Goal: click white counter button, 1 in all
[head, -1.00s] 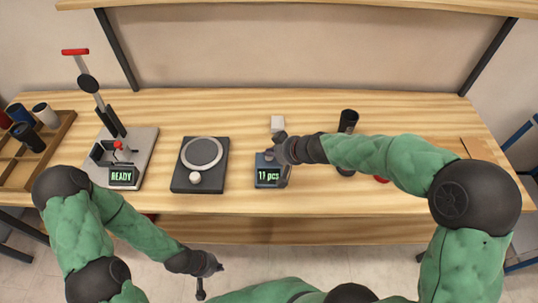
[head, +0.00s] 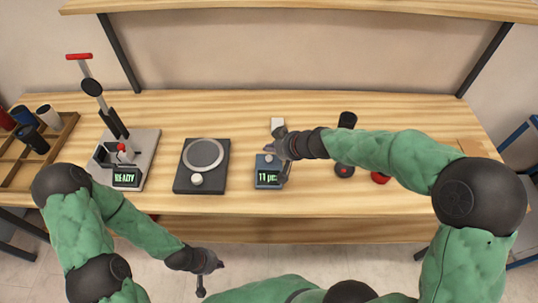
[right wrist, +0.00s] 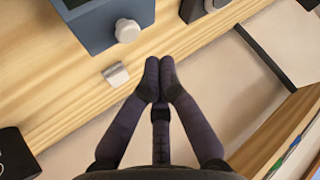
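The counter (head: 268,180) is a small blue box with a display on its front that appears to read 11 pcs. Its white button (head: 268,158) shows beside my right gripper (head: 276,147), and as a round white knob (right wrist: 127,30) on the blue box in the right wrist view. My right gripper's fingers (right wrist: 159,76) are together and empty, apart from the button in the picture. My left gripper (head: 208,280) hangs in front of the table, empty; its fingers are too small to judge.
A black pad with a grey ring and white knob (head: 202,165) stands left of the counter. A lever press (head: 125,160) and a wooden tray (head: 20,180) are farther left. A small white block (head: 277,123) lies behind my right gripper. A black device (head: 345,169) stands right.

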